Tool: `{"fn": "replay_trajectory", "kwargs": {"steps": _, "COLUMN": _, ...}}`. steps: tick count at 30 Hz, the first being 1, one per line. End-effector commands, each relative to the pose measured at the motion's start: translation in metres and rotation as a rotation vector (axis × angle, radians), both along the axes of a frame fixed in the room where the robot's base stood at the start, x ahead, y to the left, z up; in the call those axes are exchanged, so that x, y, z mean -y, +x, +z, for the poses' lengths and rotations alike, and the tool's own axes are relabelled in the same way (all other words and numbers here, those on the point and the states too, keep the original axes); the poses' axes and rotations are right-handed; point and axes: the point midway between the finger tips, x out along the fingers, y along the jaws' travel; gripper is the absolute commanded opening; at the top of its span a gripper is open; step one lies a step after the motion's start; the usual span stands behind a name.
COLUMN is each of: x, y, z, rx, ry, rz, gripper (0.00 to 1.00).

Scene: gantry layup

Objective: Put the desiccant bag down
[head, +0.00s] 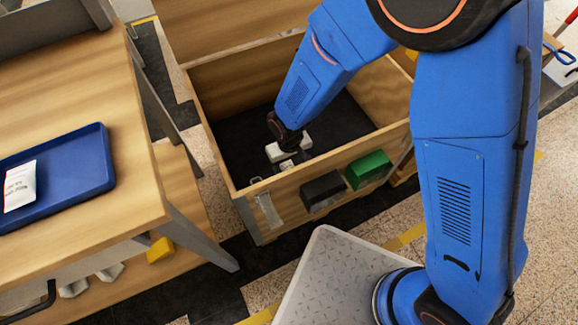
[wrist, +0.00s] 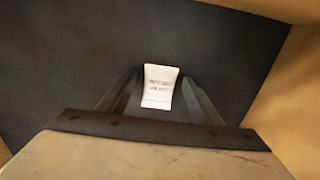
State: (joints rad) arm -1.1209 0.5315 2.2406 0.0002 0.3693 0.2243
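A small white desiccant bag (wrist: 160,86) with printed lines shows in the wrist view, against the dark floor (wrist: 240,50) of a wooden crate. My gripper (wrist: 161,75) points down into the crate. Its two dark fingers stand one on each side of the bag, with a narrow dark gap on both sides, so it looks open. Whether the bag rests fully on the floor is hard to tell. In the head view my gripper (head: 287,158) is low inside the crate (head: 236,190), and the bag is mostly hidden by it.
A blue tray (head: 95,160) with another white printed bag (head: 20,186) lies on the wooden bench (head: 60,90) at left. Green (head: 368,169) and black (head: 322,191) boxes are on the crate's near side. Crate walls surround my gripper; dark floor around it is clear.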

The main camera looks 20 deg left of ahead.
Motion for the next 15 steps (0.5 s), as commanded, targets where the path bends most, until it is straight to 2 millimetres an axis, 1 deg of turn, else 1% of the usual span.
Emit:
{"fn": "replay_trajectory", "kwargs": {"steps": 4, "x": 0.0, "y": 0.0, "z": 0.002, "rx": 0.001, "ry": 0.001, "rz": 0.0, "gripper": 0.59}}
{"fn": "replay_trajectory", "kwargs": {"steps": 8, "x": -0.001, "y": 0.0, "z": 0.013, "rx": 0.0, "ry": 0.002, "rz": 0.0, "gripper": 0.59}}
{"fn": "replay_trajectory", "kwargs": {"steps": 11, "x": -0.001, "y": 0.0, "z": 0.028, "rx": 0.002, "ry": 0.004, "rz": 0.0, "gripper": 0.59}}
{"fn": "replay_trajectory", "kwargs": {"steps": 15, "x": -0.001, "y": 0.001, "z": 0.053, "rx": 0.002, "ry": 0.005, "rz": 0.0, "gripper": 0.59}}
